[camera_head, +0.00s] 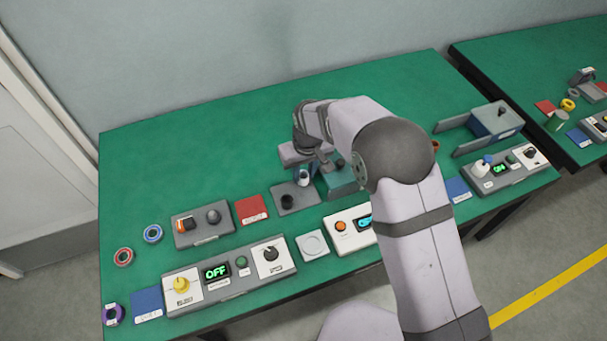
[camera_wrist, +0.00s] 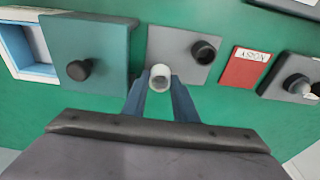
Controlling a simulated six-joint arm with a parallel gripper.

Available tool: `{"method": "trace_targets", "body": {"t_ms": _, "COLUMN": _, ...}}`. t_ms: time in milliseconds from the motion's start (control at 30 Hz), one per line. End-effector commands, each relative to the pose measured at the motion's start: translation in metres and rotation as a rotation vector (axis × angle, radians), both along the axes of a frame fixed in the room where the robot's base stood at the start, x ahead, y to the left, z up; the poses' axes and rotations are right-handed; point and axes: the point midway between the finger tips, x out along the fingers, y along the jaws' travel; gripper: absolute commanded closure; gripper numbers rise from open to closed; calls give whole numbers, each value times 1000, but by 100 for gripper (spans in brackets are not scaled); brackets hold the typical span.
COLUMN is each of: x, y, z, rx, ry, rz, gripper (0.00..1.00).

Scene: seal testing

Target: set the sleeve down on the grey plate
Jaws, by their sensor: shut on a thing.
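The sleeve (camera_wrist: 160,77) is a short white hollow cylinder; its open end faces the wrist camera. My gripper (camera_wrist: 159,92) is shut on it, with one blue-grey finger on each side. In the head view the pale sleeve (camera_head: 303,178) shows small below my gripper (camera_head: 304,170), partly hidden by it. The grey plate (camera_wrist: 172,48) lies flat, with a black hollow round piece (camera_wrist: 205,50) on its right part. The sleeve overlaps the plate's edge in the wrist view; the gap below it cannot be told. The plate (camera_head: 309,203) also shows in the head view.
A teal block (camera_wrist: 107,35) with a black knob stands left of the plate in the wrist view. A red labelled square (camera_head: 251,209) lies beside the plate. A grey knob box (camera_head: 203,231) and a control panel (camera_head: 215,290) stand further left. The green table's back left is clear.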

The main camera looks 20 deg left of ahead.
Motion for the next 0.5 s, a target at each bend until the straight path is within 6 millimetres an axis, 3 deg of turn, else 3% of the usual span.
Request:
{"method": "trace_targets", "body": {"t_ms": 200, "x": 0, "y": 0, "z": -19, "rx": 1, "ry": -1, "rz": 0, "gripper": 98}}
{"method": "trace_targets", "body": {"t_ms": 500, "x": 0, "y": 0, "z": -21, "rx": 1, "ry": -1, "rz": 0, "gripper": 98}}
